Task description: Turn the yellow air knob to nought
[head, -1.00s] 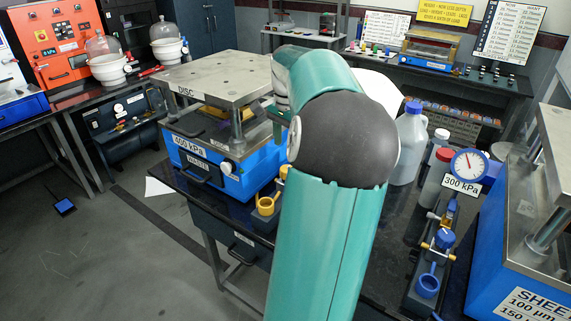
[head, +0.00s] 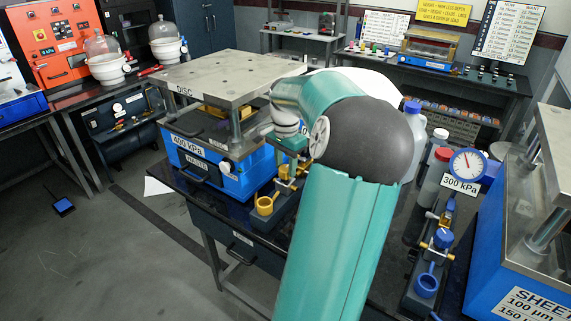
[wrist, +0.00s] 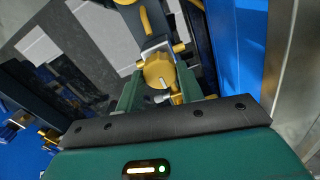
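The yellow air knob (wrist: 158,70) is in the middle of the wrist view, with a pale mark on its face that points down and slightly right. My gripper (wrist: 159,88) has its two green fingers apart, one on each side of the knob. Gaps seem to show between the fingers and the knob, though I cannot be sure about contact. There, yellow valve parts show beside the arm, with a yellow cup (head: 265,206) on a dark base in front of the blue disc press (head: 215,170).
A blue-handled valve (head: 443,239) with a blue cup and a round gauge (head: 468,164) stand at the right. Bottles (head: 436,170) stand behind my arm. A blue sheet press (head: 500,260) fills the right edge; blue panels flank the wrist view.

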